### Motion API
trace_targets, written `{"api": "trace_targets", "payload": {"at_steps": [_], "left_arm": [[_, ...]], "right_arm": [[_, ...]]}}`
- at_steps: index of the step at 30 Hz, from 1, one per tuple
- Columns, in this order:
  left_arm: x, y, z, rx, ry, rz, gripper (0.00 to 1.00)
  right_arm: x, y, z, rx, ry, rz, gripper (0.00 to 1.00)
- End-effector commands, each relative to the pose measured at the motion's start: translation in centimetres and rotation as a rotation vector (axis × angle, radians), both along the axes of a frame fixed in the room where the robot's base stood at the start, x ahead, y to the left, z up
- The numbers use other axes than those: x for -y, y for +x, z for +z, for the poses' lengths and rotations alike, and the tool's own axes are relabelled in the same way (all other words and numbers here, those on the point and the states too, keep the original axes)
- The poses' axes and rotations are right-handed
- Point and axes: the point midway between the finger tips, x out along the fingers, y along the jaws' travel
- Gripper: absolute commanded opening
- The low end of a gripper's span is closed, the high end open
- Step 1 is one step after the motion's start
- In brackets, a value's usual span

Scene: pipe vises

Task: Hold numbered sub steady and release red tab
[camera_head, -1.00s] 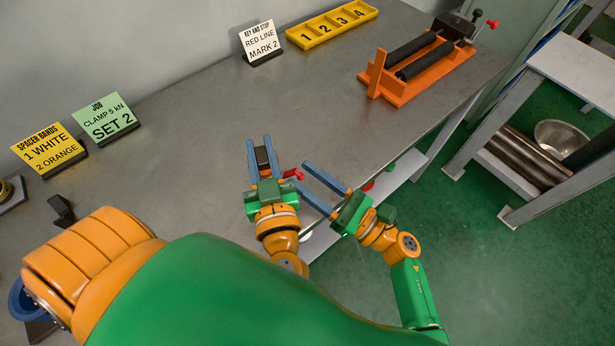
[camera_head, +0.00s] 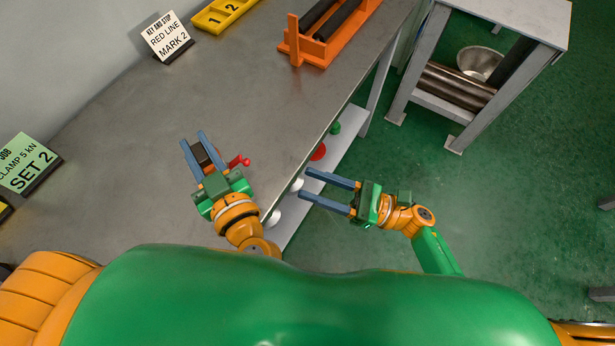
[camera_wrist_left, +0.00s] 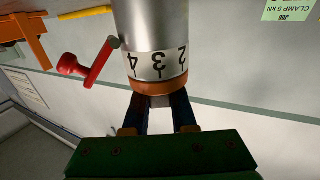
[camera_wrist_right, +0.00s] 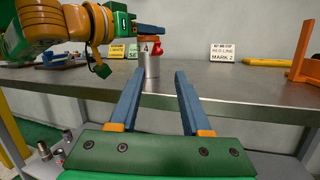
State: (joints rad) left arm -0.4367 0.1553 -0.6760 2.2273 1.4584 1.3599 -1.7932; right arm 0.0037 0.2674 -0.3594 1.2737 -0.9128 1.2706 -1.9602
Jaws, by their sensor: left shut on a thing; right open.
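The numbered sub is a grey cylinder (camera_wrist_left: 155,25) with a white number band (camera_wrist_left: 158,65) and an orange ring. My right gripper (camera_head: 308,183) is open and empty, apart from the tab, pointing toward the bench.
The grey bench (camera_head: 130,140) is mostly clear. An orange vise (camera_head: 305,50), a yellow numbered tray (camera_head: 220,14) and a MARK 2 sign (camera_head: 168,38) stand toward the back. A low shelf (camera_head: 335,150) holds coloured round pieces. A side stand (camera_head: 450,110) holds pipes and a bowl.

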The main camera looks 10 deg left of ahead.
Motion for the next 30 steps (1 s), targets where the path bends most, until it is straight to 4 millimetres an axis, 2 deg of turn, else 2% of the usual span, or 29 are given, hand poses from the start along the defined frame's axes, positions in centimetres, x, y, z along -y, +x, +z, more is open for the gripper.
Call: {"api": "trace_targets", "payload": {"at_steps": [5,8,10,13,18,21,24,26,30], "left_arm": [[0.0,0.0,0.0,0.000,0.000,0.000,0.00],[0.0,0.0,0.0,0.000,0.000,0.000,0.00],[0.0,0.0,0.0,0.000,0.000,0.000,0.00],[0.0,0.0,0.0,0.000,0.000,0.000,0.00],[0.0,0.0,0.0,0.000,0.000,0.000,0.00],[0.0,0.0,0.0,0.000,0.000,0.000,0.00],[0.0,0.0,0.0,0.000,0.000,0.000,0.00],[0.0,0.0,0.0,0.000,0.000,0.000,0.00],[0.0,0.0,0.0,0.000,0.000,0.000,0.00]], "right_arm": [[-0.2,0.2,0.6,-0.033,0.011,0.021,0.47],[-0.9,0.7,2.9,-0.214,0.052,0.122,0.47],[-1.5,0.7,4.9,-0.465,0.081,0.232,0.47],[-1.9,0.4,6.3,-0.945,0.090,0.361,0.47],[-0.7,0.1,5.1,-1.759,0.120,0.373,0.47],[0.3,0.1,3.9,-2.078,0.171,0.319,0.47],[0.8,0.1,3.1,-2.241,0.212,0.283,0.47],[0.3,0.1,3.0,-2.277,0.223,0.276,0.47],[-2.9,0.5,3.0,-2.282,0.222,0.282,0.47]]}}
